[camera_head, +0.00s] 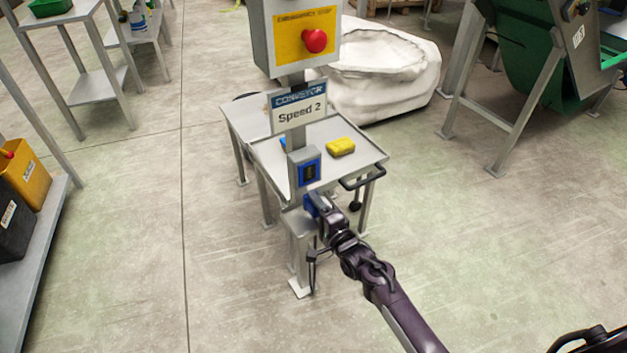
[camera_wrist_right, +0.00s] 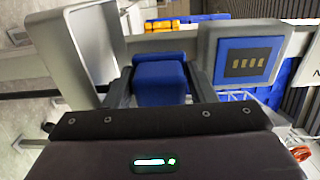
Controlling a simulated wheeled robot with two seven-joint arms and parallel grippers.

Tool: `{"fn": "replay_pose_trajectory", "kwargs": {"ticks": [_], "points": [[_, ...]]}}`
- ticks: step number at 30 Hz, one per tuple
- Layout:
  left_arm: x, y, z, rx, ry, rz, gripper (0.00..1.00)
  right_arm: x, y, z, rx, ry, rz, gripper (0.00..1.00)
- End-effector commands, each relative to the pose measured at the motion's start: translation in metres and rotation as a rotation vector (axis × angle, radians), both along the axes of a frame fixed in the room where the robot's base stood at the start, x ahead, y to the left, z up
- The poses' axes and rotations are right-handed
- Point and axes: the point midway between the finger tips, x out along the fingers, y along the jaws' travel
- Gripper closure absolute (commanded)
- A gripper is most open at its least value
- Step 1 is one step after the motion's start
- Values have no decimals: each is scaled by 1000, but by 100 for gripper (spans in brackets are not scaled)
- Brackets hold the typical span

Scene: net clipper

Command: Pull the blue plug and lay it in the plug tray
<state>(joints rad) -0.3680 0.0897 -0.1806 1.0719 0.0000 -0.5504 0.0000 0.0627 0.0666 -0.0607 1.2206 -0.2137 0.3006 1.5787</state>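My right gripper (camera_head: 318,208) is at the post below the conveyor sign. It is shut on the blue plug (camera_wrist_right: 160,82), which sits between its two dark fingers; the plug also shows in the head view (camera_head: 309,206). The blue socket (camera_head: 309,172) is on the post above the plug. Its face with several slots is bare in the wrist view (camera_wrist_right: 247,63), apart from the plug. A grey rimmed tray (camera_wrist_right: 75,48), apparently the plug tray, is on the plug's other side. In the head view its grey body (camera_head: 299,223) shows just below the plug. My left gripper is not in view.
A metal table (camera_head: 275,155) behind the post holds a yellow block (camera_head: 341,147) and has a black handle (camera_head: 362,178). An emergency stop box (camera_head: 297,38) and a speed sign (camera_head: 299,108) are above. Open floor (camera_head: 500,250) lies to the right.

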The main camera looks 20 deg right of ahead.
Motion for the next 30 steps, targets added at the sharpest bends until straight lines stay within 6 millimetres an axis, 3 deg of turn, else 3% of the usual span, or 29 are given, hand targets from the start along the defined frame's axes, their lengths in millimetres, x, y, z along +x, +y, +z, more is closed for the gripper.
{"fn": "replay_pose_trajectory", "kwargs": {"ticks": [1, 5, 19, 30], "points": [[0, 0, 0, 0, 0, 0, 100, 0, 0, 0, 0, 1, 0, 42], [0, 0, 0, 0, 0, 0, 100, 0, 0, -2, -1, 4, 0, 25], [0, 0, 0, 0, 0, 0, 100, -7, -1, -9, -3, 19, 1, 24], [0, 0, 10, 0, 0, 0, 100, -61, -16, -3, -4, 9, -1, 24]]}}
